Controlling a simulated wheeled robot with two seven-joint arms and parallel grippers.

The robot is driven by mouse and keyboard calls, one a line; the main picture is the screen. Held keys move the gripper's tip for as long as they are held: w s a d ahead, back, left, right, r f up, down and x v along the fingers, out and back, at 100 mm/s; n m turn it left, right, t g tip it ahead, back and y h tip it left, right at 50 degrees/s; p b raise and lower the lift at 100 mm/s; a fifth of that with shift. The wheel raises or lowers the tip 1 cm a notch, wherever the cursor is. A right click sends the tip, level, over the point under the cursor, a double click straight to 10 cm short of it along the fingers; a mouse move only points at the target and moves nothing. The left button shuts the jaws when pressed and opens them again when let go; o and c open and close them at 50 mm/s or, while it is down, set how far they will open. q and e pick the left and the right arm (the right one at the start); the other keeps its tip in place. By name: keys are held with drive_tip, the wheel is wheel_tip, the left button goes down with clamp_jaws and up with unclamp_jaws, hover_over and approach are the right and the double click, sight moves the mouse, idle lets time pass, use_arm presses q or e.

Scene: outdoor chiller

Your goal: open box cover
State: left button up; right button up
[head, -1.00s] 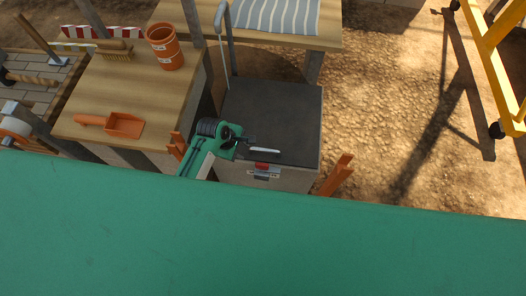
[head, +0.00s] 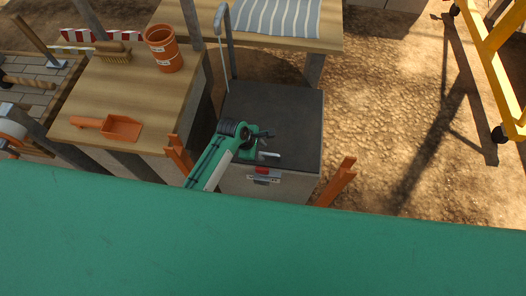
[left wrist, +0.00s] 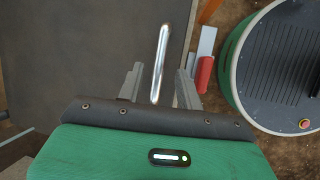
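The box (head: 315,188) is a pale chest with a flat dark grey lid (head: 290,112). The lid looks closed. A short silvery bar handle (head: 270,155) is at its front edge, with a red latch (head: 262,170) just below on the front face. My left gripper (head: 262,141) is over the front part of the lid, beside the handle. In the left wrist view the gripper (left wrist: 159,86) is open. The bar handle (left wrist: 161,62) appears between its fingers, with gaps on both sides; contact is not visible. The red latch (left wrist: 204,75) is to the right. My right gripper is not in view.
A wooden table (head: 90,87) at left holds an orange dustpan (head: 122,128), a brush (head: 115,54) and orange pots (head: 163,49). Another table with a striped cloth (head: 275,15) stands behind the box. A yellow frame (head: 495,60) stands at right. Bare ground lies between.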

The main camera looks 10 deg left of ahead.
use_arm(q)
drive_tip(key=shift+x, duration=0.9)
drive_tip(key=shift+d+f, duration=0.1)
drive_tip(key=shift+f, duration=0.15)
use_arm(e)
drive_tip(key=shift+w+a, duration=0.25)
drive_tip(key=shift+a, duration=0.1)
use_arm(q)
drive_tip(key=shift+c, duration=0.7)
clamp_jaws()
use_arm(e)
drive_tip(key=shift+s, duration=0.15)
use_arm(q)
drive_tip(key=shift+w+r, duration=0.1)
